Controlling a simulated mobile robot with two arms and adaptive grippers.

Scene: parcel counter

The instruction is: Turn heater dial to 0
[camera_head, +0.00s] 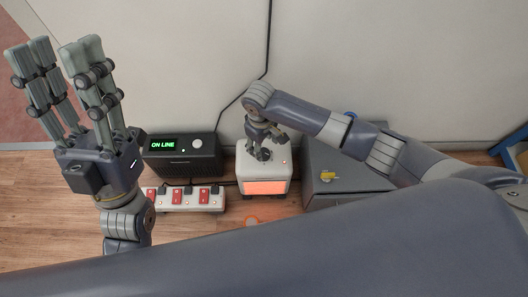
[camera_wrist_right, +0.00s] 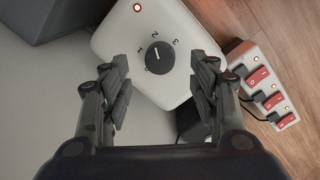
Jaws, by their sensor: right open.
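The heater (camera_head: 250,167) is a white box on the floor by the wall, with a glowing orange front. Its black dial (camera_wrist_right: 157,58) is on the top face, ringed by numbers. The dial's white pointer line appears to aim near the 2; the small 0 mark is hard to read. My right gripper (camera_head: 264,143) is above the heater's top, pointing down. In the right wrist view its open fingers (camera_wrist_right: 163,68) stand on either side of the dial, with visible gaps. My left gripper (camera_head: 62,58) is raised at the left with fingers spread, empty, away from the heater.
A power strip (camera_head: 184,208) with red switches lies left of the heater. A black box (camera_head: 183,167) with an "ON LINE" display stands behind it. A cable (camera_head: 228,107) runs along the wall.

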